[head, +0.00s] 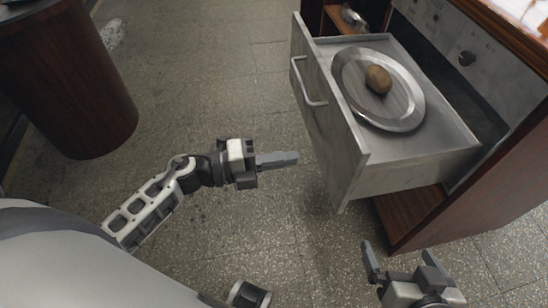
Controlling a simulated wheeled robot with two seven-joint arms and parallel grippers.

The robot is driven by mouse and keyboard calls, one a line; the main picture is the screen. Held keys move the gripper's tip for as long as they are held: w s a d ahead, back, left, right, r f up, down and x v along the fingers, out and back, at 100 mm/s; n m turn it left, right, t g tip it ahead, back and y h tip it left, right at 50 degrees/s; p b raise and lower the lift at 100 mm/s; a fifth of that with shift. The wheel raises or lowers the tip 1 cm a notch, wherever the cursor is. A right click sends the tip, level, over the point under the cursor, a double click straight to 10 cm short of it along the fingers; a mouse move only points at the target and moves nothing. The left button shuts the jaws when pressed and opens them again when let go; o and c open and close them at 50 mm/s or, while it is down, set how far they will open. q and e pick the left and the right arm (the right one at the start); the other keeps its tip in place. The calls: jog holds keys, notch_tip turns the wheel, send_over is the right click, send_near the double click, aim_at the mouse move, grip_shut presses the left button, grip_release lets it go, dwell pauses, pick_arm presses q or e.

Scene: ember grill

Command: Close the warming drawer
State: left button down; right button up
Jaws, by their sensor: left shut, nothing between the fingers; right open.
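The warming drawer (345,135) is pulled out of the cabinet at the upper right. Its grey front has a light bar handle (308,82) facing left. Inside it lies a round metal plate (414,117) with a brown potato-like item (378,79) on it. My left gripper (296,160) is shut and empty, left of the drawer front and apart from it in the picture. My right gripper (398,256) is open and empty at the lower right, below the drawer in the picture.
The drawer sits in a wood-sided cabinet (510,165) with a knobbed grey panel (430,22). An open shelf (408,214) shows under the drawer. A round dark wood pedestal (70,80) stands at the upper left. The speckled floor (215,80) between is clear.

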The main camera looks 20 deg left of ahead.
aim_at(344, 150)
pick_arm(q)
jog(key=x, duration=0.9)
jog(key=shift+w, duration=0.15)
jog(key=shift+d, duration=0.15)
